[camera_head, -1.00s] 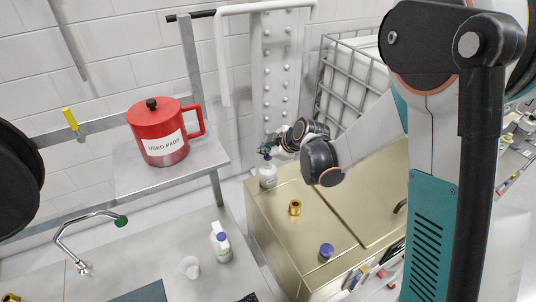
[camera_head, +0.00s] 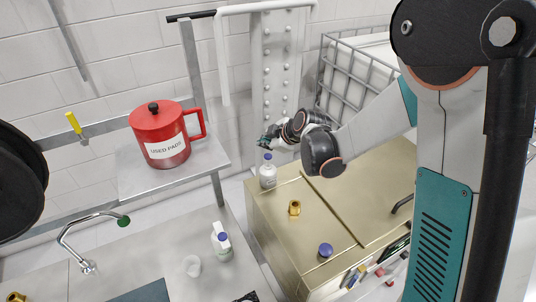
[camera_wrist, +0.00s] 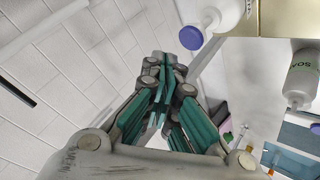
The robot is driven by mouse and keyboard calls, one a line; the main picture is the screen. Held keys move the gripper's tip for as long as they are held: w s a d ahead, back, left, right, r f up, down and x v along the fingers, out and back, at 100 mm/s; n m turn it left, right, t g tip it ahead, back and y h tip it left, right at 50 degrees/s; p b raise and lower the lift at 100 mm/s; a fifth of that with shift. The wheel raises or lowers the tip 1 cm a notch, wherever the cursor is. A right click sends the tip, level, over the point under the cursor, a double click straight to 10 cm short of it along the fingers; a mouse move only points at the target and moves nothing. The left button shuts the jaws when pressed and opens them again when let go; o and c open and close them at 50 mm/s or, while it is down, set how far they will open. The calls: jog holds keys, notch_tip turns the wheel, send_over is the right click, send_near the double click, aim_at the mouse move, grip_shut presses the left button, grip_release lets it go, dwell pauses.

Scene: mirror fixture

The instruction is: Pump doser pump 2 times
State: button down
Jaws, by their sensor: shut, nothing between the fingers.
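A white bottle (camera_head: 268,177) with a small blue top stands upright at the back left corner of the gold cabinet. I take it to be the doser pump. The wrist view shows this white bottle (camera_wrist: 220,15), with its blue top, at the upper edge. My gripper (camera_head: 265,142) is just above the blue top in the head view. In the wrist view my gripper (camera_wrist: 161,75) has its green fingers together and empty, with the blue top to their upper right. They look apart from the top.
The gold cabinet (camera_head: 330,225) carries a brass fitting (camera_head: 294,208) and a blue-capped item (camera_head: 325,251). A red pot (camera_head: 160,140) is on a shelf to the left. A soap bottle (camera_head: 221,240) and white cup (camera_head: 192,265) stand on the counter. A riveted column is behind my gripper.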

aim_at(266, 157)
jog(key=shift+r+p, duration=0.85)
jog(key=shift+r, duration=0.95)
